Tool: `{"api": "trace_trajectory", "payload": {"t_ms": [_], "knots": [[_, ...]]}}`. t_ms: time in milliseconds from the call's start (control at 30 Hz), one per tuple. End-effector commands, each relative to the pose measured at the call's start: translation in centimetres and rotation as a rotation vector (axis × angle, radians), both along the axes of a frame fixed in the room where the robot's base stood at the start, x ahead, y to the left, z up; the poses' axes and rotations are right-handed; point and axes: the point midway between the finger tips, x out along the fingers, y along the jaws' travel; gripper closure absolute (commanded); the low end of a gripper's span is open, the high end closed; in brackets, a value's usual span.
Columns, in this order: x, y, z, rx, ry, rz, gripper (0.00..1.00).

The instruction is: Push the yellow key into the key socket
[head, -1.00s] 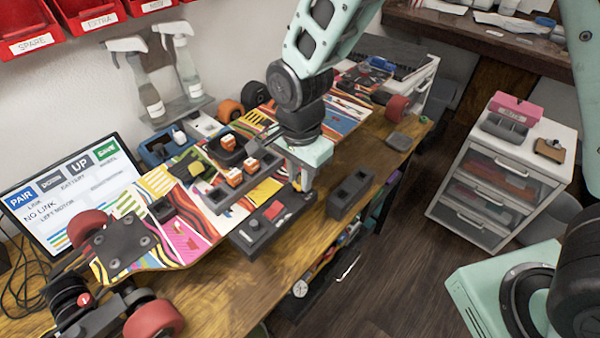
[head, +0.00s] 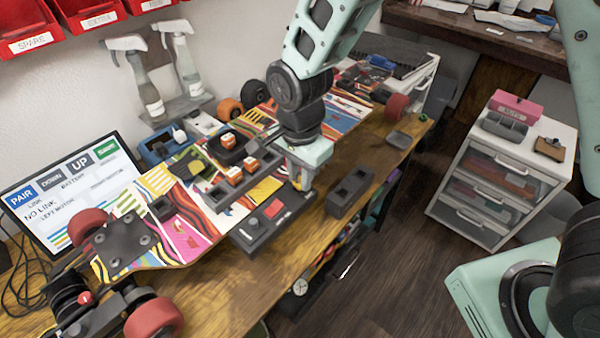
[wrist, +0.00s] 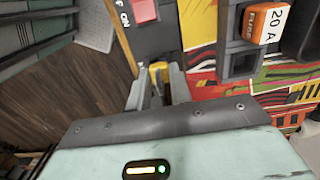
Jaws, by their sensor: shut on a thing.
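My gripper (head: 302,184) points down at the right end of a dark control box (head: 250,238) on the workbench. In the wrist view, my gripper (wrist: 160,88) is shut on the yellow key (wrist: 158,70), which shows between the fingers, right at the edge of the control box (wrist: 153,42). The box carries a red switch (wrist: 143,10) with "ON" lettering beside it. The key socket is hidden by the fingers and key, so I cannot tell how far the key sits in it.
A dark two-slot holder (head: 348,190) stands just right of my gripper. A rail with orange fuses (head: 235,174) and the colourful skateboard deck (head: 155,190) lie to the left. A monitor (head: 65,190) stands at far left. Open floor (head: 400,260) lies beyond the bench edge.

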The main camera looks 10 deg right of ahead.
Motion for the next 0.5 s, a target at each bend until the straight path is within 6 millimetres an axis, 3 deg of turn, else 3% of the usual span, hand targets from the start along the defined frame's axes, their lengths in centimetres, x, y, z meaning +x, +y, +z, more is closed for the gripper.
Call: {"api": "trace_trajectory", "payload": {"t_ms": [500], "knots": [[0.01, 0.01, -0.54, 0.0, 0.0, 0.0, 1.0]]}}
